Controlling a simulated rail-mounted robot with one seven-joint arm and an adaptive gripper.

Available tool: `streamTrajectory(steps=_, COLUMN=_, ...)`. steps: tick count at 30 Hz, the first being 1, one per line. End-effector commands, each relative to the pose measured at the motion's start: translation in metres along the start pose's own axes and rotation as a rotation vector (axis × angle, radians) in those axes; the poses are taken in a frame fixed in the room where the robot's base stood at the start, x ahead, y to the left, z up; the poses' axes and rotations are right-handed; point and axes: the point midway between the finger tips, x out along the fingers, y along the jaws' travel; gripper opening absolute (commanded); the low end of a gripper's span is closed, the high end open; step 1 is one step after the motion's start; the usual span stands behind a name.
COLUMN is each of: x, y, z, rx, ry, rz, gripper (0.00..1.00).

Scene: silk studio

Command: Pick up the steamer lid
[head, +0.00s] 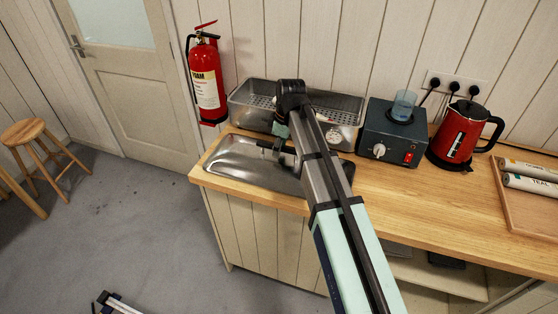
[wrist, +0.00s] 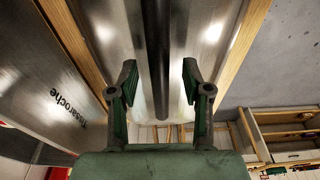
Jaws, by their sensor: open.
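The steamer lid (head: 228,165) is a shiny metal cover lying on the wooden counter at its left end, in front of the steamer. My arm hides its right part in the head view. In the wrist view the lid (wrist: 205,30) fills the middle, and its dark bar handle (wrist: 157,40) runs lengthwise between my fingers. My gripper (wrist: 160,78) is open, one green finger on each side of the handle, with a visible gap on both sides. The gripper (head: 277,148) is over the lid in the head view, its fingertips hard to make out.
The metal steamer (head: 245,117) with a perforated tray and dial stands right behind the lid; its wall (wrist: 45,85) shows in the wrist view. A dark heater box (head: 391,142) with a beaker, a red kettle (head: 463,130) and a wooden tray (head: 512,203) stand to the right.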

Motion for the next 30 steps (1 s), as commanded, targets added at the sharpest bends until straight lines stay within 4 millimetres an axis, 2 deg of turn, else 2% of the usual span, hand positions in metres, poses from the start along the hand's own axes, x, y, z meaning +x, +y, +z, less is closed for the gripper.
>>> streamTrajectory(steps=4, x=0.0095, y=-0.0005, z=0.0003, rx=0.000, ry=-0.001, rz=-0.001, gripper=0.49)
streamTrajectory(steps=11, x=0.0113, y=0.0000, z=0.0002, rx=0.000, ry=0.000, rz=0.000, gripper=0.49)
streamTrajectory(steps=12, x=0.0113, y=0.0000, z=0.0002, rx=0.000, ry=0.000, rz=0.000, gripper=0.45)
streamTrajectory(steps=16, x=0.0112, y=-0.0001, z=0.0002, rx=0.000, ry=0.000, rz=0.000, gripper=0.00)
streamTrajectory(steps=30, x=0.0084, y=0.0003, z=-0.0005, rx=0.000, ry=0.001, rz=0.000, gripper=0.00)
